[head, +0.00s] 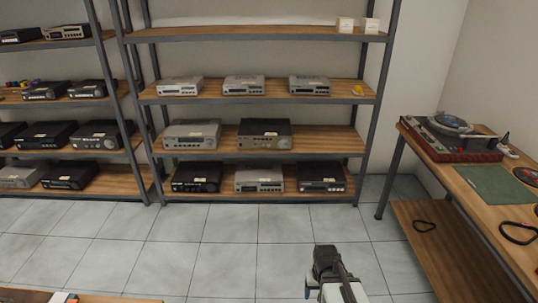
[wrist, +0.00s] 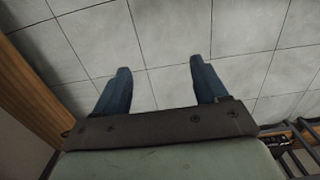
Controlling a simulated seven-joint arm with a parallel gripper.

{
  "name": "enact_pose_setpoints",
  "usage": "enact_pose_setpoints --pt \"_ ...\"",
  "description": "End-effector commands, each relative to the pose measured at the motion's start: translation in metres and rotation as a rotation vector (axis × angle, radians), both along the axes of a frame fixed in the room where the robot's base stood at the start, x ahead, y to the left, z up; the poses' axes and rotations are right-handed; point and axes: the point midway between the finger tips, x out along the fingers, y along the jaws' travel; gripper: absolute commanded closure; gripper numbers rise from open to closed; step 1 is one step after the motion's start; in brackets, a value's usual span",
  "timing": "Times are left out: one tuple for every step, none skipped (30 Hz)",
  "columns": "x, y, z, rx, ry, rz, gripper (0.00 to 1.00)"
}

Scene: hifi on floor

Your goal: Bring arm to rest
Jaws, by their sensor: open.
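My gripper (wrist: 158,76) shows in the wrist view with its two blue fingers spread apart. Nothing is between them, and the tiled floor (wrist: 165,45) lies beyond the tips. In the head view my arm (head: 336,277) reaches in from the bottom, right of the middle, above the floor. The fingers are hard to make out there. My gripper touches nothing that I can see.
A shelf unit (head: 265,95) holding several hi-fi units stands at the back, with another at the left. A wooden table (head: 515,221) with a turntable (head: 450,124) is at the right. A wooden surface edge (head: 110,298) shows bottom left. The tiled floor between is clear.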

Motion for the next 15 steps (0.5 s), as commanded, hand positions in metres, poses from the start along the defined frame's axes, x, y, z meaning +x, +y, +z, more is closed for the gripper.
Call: enact_pose_setpoints --pt "-0.006 0.0 -0.008 0.0 0.017 0.0 0.28" --pt "-0.01 0.0 -0.012 0.0 0.026 0.0 0.28" --pt "-0.015 0.0 -0.018 0.0 0.038 -0.001 0.28" --pt "-0.019 0.0 -0.022 0.0 0.048 -0.001 0.28" --pt "-0.024 0.0 -0.027 0.0 0.058 -0.001 0.28" --pt "-0.03 0.0 -0.033 0.0 0.073 -0.001 0.28" --pt "-0.035 0.0 -0.039 0.0 0.085 -0.001 0.28" --pt "-0.041 0.0 -0.044 0.0 0.097 -0.001 0.28" --pt "-0.049 0.0 -0.051 0.0 0.115 -0.002 0.28" --pt "-0.055 0.0 -0.057 0.0 0.129 -0.002 0.28" --pt "-0.062 0.0 -0.063 0.0 0.144 -0.002 0.28" --pt "-0.071 0.0 -0.072 0.0 0.164 -0.002 0.28" --pt "-0.079 0.0 -0.078 0.0 0.179 -0.002 0.28" --pt "-0.086 0.0 -0.084 0.0 0.194 -0.002 0.28" --pt "-0.096 0.0 -0.091 0.0 0.214 -0.003 0.28"
